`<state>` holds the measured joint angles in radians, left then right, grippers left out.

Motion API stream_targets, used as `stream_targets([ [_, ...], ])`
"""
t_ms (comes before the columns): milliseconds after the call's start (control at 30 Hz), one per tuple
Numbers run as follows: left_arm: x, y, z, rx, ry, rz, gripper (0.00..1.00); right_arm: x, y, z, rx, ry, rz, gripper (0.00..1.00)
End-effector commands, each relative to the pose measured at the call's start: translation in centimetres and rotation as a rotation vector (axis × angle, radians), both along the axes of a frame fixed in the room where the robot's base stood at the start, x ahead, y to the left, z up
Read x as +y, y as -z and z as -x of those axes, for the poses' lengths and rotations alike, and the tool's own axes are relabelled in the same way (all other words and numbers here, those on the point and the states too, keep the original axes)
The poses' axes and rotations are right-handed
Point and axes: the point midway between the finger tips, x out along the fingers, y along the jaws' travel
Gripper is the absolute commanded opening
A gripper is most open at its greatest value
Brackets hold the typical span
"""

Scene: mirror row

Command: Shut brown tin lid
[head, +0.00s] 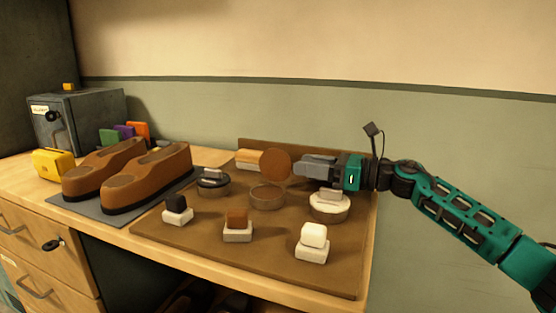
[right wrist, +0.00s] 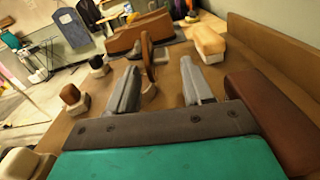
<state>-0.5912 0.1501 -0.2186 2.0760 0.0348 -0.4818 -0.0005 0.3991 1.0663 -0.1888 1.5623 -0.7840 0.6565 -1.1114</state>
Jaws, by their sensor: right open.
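The brown tin (head: 267,198) sits open on the brown mat (head: 200,234). Its round brown lid (head: 276,163) stands upright at the tin's back edge. In the right wrist view the lid (right wrist: 147,50) shows nearly edge-on, ahead of the fingers. My right gripper (head: 296,169) is beside the lid on its right, with its fingers pointing left toward it. In the right wrist view the gripper (right wrist: 160,84) is open, its two grey fingers apart with nothing held. Whether a finger touches the lid cannot be told. My left gripper is not in view.
A black tin (head: 213,183) stands left of the brown tin, a white tin (head: 329,208) right, below my gripper. Several small blocks, including a brown-topped one (head: 238,220), stand in front. A pale brush (head: 248,159) lies behind. Brown shoes (head: 150,178) stand at left.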

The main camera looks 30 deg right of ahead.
Motion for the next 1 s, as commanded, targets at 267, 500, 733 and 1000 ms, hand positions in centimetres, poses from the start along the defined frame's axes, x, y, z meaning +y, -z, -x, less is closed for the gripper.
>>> stream_targets([
  [267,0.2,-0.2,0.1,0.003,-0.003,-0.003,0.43,2.8,-0.2,-3.3,-0.003,-0.001,-0.005,0.51],
  [500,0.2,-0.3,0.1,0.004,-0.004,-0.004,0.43,4.5,0.0,-5.3,0.0,0.0,-0.004,0.51],
  [733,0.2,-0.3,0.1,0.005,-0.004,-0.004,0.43,4.9,0.0,-5.7,0.001,0.0,-0.001,0.51],
  [1000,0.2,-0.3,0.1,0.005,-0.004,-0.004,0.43,4.8,0.0,-5.7,0.001,0.0,-0.001,0.41],
])
